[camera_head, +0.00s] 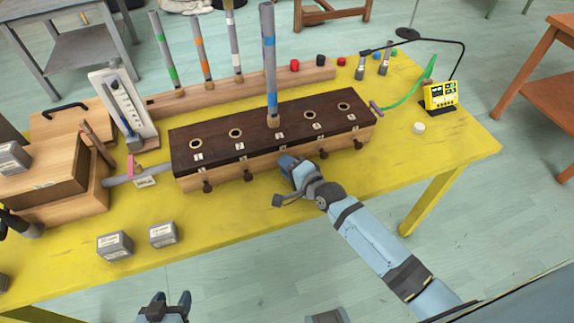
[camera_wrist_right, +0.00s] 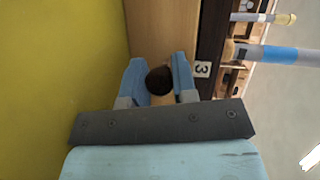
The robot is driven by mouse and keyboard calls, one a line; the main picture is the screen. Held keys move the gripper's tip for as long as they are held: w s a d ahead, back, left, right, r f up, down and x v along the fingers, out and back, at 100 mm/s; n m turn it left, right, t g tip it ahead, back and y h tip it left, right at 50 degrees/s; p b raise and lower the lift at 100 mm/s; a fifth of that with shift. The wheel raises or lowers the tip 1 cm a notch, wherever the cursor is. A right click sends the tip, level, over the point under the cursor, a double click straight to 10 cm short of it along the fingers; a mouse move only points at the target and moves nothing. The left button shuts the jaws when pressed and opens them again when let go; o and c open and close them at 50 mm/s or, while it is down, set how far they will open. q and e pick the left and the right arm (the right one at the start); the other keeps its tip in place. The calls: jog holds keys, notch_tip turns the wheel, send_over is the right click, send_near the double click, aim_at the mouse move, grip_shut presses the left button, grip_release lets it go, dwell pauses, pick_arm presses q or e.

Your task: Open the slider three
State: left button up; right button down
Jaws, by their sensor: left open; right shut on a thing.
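The wooden box with a dark top (camera_head: 218,140) stands on the yellow table, with numbered holes along its top and round dark slider knobs along its front. A grey tube with blue bands (camera_head: 270,70) stands upright at the middle hole. My right gripper (camera_head: 287,166) is at the middle of the box's front and hides the third knob in the head view. In the right wrist view, the gripper (camera_wrist_right: 158,78) is shut on the slider three knob (camera_wrist_right: 159,80), beside the label "3" (camera_wrist_right: 202,69). My left gripper (camera_head: 168,306) is open and empty at the bottom edge, away from the box.
Behind the box, a wooden rack (camera_head: 210,93) holds several banded tubes. Grey weights (camera_head: 115,245) lie front left on the yellow table (camera_head: 420,160). A yellow meter (camera_head: 440,95) with a green cable stands at the right. The right front of the table is mostly clear.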

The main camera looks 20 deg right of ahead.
jog(key=s+p, duration=0.2)
jog(key=s, duration=0.1)
jog(key=c, duration=1.2)
grip_release()
jog(key=shift+d, duration=0.1)
jog(key=shift+s, duration=0.2)
jog(key=v, duration=1.3)
jog(key=shift+d, duration=0.15)
jog(key=shift+s+r, duration=0.1)
